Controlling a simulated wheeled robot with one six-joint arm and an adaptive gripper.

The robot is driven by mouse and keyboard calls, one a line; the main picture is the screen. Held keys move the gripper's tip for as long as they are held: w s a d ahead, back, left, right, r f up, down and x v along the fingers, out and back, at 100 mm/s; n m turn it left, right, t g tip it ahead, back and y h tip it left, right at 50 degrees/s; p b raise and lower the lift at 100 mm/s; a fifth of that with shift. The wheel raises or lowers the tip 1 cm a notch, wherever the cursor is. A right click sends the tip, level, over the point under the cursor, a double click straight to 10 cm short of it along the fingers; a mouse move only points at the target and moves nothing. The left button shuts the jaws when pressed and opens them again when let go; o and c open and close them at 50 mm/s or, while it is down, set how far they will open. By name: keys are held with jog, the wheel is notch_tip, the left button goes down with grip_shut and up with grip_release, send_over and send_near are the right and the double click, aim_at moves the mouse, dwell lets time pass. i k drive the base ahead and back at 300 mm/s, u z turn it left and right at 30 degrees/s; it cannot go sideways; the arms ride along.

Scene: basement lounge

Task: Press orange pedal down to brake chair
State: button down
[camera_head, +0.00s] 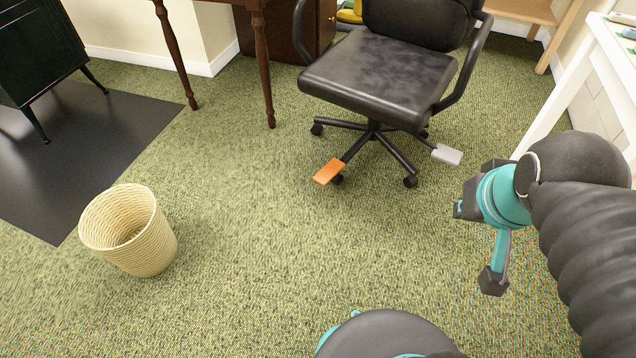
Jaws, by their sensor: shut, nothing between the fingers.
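The orange pedal (329,172) is a flat plate at the end of a leg of the black office chair (382,75). It sits low over the carpet at the chair's front left and looks slightly tilted. A grey pedal (447,154) sits on the chair's right side. My gripper (493,281) is at the right of the view, shut and empty. It is to the right of and nearer than the orange pedal, well apart from it. Nothing covers the orange pedal.
A wicker basket (130,232) stands at the left on the green carpet. A dark mat (75,150) lies under a black stove (42,50). A wooden table leg (262,70) is behind the pedal. A white table (570,75) stands at the right. The carpet before the chair is clear.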

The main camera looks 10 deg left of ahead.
aim_at(333, 168)
jog(key=u, duration=0.5)
jog(key=k, duration=0.6)
jog(key=u, duration=0.9)
jog(key=i, duration=0.8)
jog(key=z, duration=0.55)
jog(key=i, duration=0.65)
jog(key=z, duration=0.55)
